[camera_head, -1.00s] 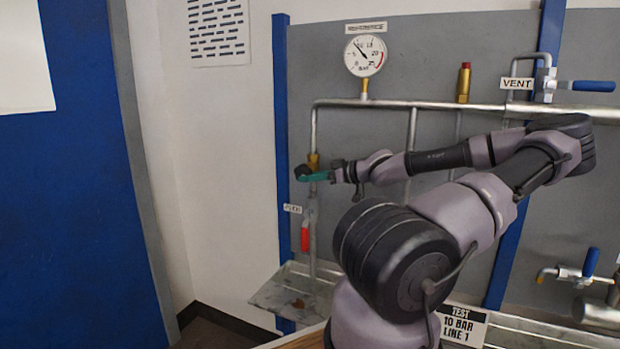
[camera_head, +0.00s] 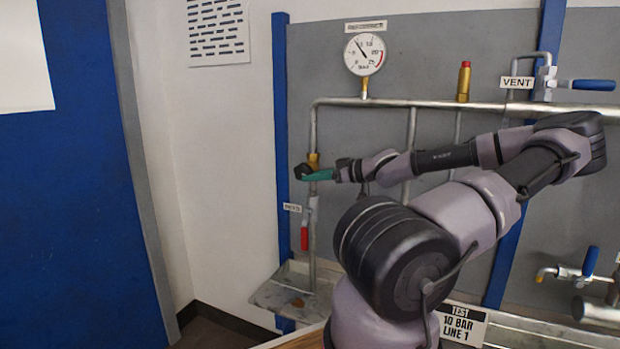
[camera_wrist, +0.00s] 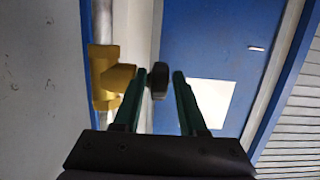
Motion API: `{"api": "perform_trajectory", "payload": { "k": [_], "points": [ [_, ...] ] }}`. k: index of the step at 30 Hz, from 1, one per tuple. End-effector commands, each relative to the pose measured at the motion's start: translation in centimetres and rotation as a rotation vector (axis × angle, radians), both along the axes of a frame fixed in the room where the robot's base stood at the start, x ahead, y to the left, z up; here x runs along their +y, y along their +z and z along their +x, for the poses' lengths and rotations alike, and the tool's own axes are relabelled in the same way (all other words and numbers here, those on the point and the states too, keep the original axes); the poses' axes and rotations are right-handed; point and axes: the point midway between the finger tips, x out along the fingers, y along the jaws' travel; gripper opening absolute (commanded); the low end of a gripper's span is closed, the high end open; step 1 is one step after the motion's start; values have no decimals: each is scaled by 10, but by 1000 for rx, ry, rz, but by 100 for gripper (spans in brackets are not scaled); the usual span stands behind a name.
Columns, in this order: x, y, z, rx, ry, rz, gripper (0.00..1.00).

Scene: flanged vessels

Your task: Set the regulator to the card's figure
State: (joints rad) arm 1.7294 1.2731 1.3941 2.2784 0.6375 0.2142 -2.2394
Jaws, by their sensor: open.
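The regulator is a brass body (camera_head: 313,160) on the vertical pipe at the left of the panel, with a dark round knob (camera_head: 301,171) on its left side. My gripper (camera_head: 316,176) is at the regulator. In the wrist view the green fingers of my gripper (camera_wrist: 166,88) are open, with the dark knob (camera_wrist: 158,80) between their tips, nearer the left finger. The brass body (camera_wrist: 112,80) is left of the fingers. The round gauge (camera_head: 365,54) has its needle pointing up and left. The card (camera_head: 462,325) reads "TEST 10 BAR LINE 1".
A red-handled valve (camera_head: 305,238) hangs below the regulator, above a metal tray (camera_head: 283,290). A blue-handled valve (camera_head: 593,85) beside a VENT label and a brass relief fitting (camera_head: 463,82) are on the top pipe. A blue door (camera_head: 85,200) is at the left.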

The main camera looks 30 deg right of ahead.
Motion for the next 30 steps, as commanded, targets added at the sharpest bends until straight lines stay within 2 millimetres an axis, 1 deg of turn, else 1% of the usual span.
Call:
{"api": "perform_trajectory", "payload": {
  "k": [1, 6, 10, 13, 18, 30],
  "points": [
    [-7, 2, -8, 1, -5, -3, 41],
    [-29, 9, -35, 2, -6, -3, 41],
    [-43, 14, -53, 3, -5, -3, 41],
    [-51, 17, -63, 1, -5, -2, 41],
    [-56, 19, -71, 2, -2, -1, 41],
    [-56, 19, -71, 2, -1, -1, 41]
  ]
}}
